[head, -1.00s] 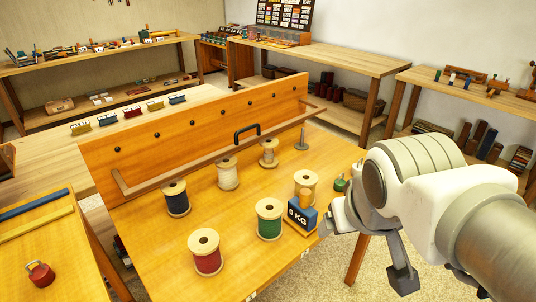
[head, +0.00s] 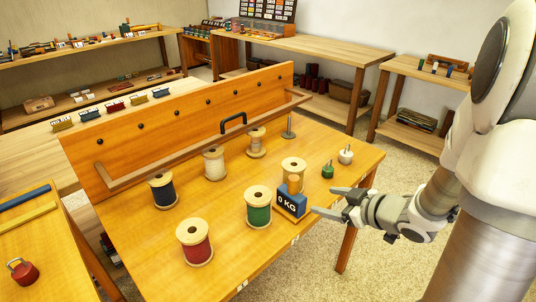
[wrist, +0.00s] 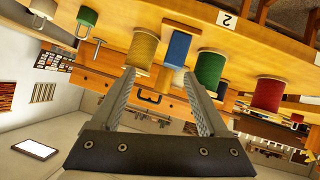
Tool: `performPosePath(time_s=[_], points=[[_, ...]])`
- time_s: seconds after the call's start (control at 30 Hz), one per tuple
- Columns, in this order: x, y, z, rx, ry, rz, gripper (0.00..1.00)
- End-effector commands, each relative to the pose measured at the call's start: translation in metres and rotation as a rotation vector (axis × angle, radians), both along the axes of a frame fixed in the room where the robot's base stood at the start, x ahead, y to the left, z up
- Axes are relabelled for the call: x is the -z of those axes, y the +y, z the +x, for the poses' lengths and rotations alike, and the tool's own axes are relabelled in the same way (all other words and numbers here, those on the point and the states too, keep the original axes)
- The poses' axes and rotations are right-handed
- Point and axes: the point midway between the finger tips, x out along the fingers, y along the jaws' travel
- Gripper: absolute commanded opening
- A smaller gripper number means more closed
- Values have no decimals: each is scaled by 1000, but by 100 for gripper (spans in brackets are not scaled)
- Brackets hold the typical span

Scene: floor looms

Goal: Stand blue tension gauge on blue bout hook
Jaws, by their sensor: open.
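In the wrist view the gauge (wrist: 177,48) shows upside down beyond and between my open fingertips (wrist: 159,73).
A tan spool (head: 293,174) stands close behind the gauge and the green spool (head: 258,207) to its left. A red spool (head: 195,242) and several others stand further left. A green weight (head: 328,171) and a white weight (head: 346,156) are behind my gripper.

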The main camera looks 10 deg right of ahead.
Motion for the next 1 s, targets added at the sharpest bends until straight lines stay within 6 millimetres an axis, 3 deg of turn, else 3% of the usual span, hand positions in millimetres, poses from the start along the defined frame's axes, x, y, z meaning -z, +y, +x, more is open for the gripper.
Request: performPosePath(time_s=[0.1, 0.37, 0.47, 0.8, 1.0], points=[[13, -3, -17, -30, -18, 153, 78], [14, 0, -35, -67, -57, 321, 78], [18, 7, -28, -74, -60, 329, 78], [41, 48, 29, -74, -60, 326, 78], [48, 64, 53, -71, -60, 325, 78]])
